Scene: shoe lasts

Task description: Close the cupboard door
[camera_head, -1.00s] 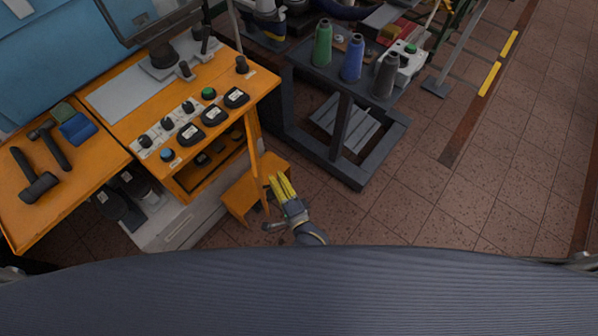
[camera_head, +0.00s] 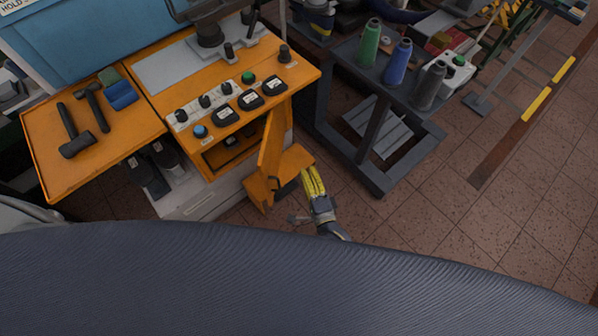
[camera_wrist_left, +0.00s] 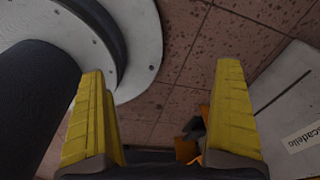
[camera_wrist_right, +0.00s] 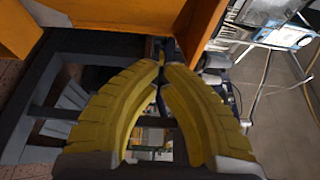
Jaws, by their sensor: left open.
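The orange cupboard (camera_head: 221,157) stands at left of centre in the head view. Its orange door (camera_head: 272,145) stands ajar, swung outward, with a dark handle low on it. The dark interior shows beside the door. My right gripper (camera_head: 312,180), with yellow fingers, is low to the right of the door, close to its lower part; whether it touches is unclear. In the right wrist view its fingertips (camera_wrist_right: 163,62) meet with nothing seen held, and an orange panel (camera_wrist_right: 100,15) is above. My left gripper (camera_wrist_left: 165,75) is open and empty in the left wrist view.
A dark cart (camera_head: 385,185) with several thread cones stands right of the cupboard. Hammers (camera_head: 75,135) lie on the left orange tabletop. Tiled floor (camera_head: 470,225) is clear at right. A white box (camera_wrist_left: 295,110) and grey round base (camera_wrist_left: 145,45) flank the left gripper.

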